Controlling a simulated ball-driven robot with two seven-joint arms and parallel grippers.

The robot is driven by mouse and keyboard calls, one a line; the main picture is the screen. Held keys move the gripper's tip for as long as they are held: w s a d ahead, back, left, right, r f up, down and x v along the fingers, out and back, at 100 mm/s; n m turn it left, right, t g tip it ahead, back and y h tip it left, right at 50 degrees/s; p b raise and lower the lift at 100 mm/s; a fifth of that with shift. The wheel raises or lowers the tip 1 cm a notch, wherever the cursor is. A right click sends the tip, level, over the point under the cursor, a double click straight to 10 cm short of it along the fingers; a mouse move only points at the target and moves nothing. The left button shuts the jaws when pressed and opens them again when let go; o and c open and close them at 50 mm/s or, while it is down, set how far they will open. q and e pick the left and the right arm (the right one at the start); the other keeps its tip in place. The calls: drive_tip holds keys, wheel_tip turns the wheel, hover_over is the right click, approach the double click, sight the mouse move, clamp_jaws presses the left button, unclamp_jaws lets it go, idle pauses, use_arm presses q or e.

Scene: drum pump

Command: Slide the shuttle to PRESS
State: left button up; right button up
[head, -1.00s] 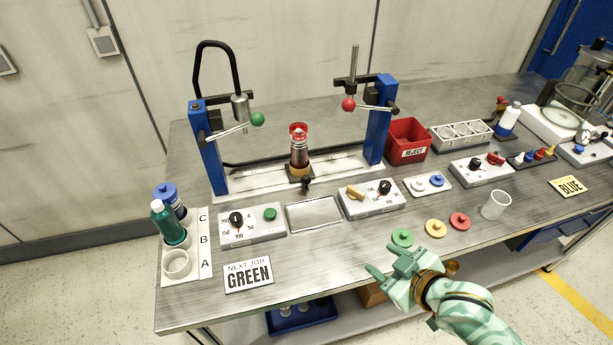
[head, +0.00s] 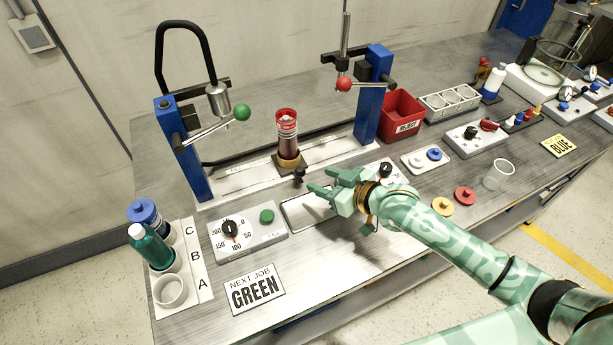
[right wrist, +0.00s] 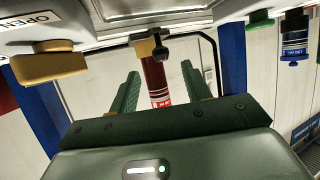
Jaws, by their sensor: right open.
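The shuttle (head: 286,165) sits on the white rail between the two blue posts and carries an upright clear cylinder with dark red contents and a red top (head: 287,135). Its black knob (head: 299,176) sticks out at the front. My right gripper (head: 318,189) is open and empty, just right of and in front of the knob, not touching it that I can see. In the right wrist view, the black knob (right wrist: 161,48) and the cylinder (right wrist: 155,82) show between the two open green fingers (right wrist: 160,88). No PRESS label is readable. My left gripper is not in view.
The left post has a green-ball lever (head: 242,112); the right post has a red-ball lever (head: 344,84) and a vertical rod (head: 346,35). A dial box (head: 246,232) and a metal tray (head: 300,214) lie in front of the rail. A red bin (head: 402,115) stands right.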

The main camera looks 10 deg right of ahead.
sight(304, 173)
drive_tip(key=b+x, duration=0.1)
drive_tip(key=x, duration=0.4)
drive_tip(key=shift+f, duration=0.1)
drive_tip(key=shift+w+a+f, duration=0.15)
drive_tip(key=shift+w+a, duration=0.2)
drive_tip(key=shift+w, duration=0.1)
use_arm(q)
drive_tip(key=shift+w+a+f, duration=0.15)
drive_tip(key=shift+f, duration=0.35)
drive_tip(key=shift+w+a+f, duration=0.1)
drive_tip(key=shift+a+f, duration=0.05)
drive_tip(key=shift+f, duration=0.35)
